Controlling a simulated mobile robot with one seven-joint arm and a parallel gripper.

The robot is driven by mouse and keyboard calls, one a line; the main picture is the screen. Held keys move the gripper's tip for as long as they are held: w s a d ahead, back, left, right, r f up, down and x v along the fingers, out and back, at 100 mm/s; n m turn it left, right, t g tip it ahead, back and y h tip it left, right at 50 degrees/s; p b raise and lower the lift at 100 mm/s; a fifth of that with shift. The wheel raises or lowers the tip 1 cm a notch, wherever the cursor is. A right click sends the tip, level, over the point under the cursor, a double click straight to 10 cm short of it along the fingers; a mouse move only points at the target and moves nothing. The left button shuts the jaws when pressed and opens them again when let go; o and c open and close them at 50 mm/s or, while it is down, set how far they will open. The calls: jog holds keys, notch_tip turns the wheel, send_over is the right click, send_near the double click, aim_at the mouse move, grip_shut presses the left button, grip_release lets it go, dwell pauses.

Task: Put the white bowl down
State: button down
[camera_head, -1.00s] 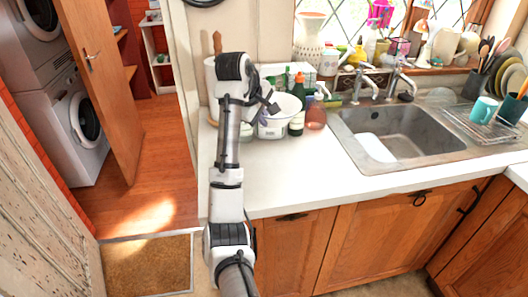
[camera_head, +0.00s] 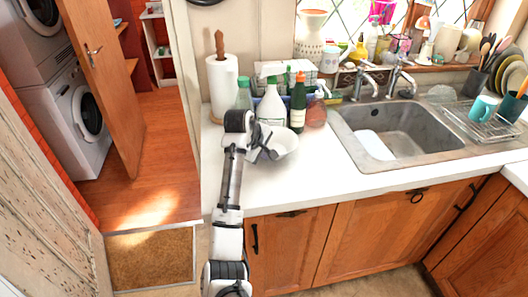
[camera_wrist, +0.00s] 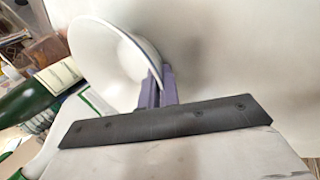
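The white bowl (camera_head: 281,144) is at the end of my arm over the white counter (camera_head: 310,172), in front of several bottles. My gripper (camera_head: 262,146) is at the bowl's left side. In the wrist view the fingers of my gripper (camera_wrist: 160,88) are closed on the rim of the bowl (camera_wrist: 112,58), which looks tilted in that view. The bowl is at or just above the counter; I cannot tell whether it touches. The bowl's underside is hidden.
A white bottle (camera_head: 271,104), a green bottle (camera_head: 298,103) and a paper towel roll (camera_head: 222,88) stand behind the bowl. The sink (camera_head: 403,130) is to the right. The counter front is clear between bowl and sink.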

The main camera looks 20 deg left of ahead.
jog(key=c, duration=2)
grip_release()
jog(key=shift+f, duration=0.15)
jog(key=o, duration=0.4)
jog(key=shift+c, duration=0.2)
jog(key=b+v, duration=0.2)
jog(key=v, duration=1)
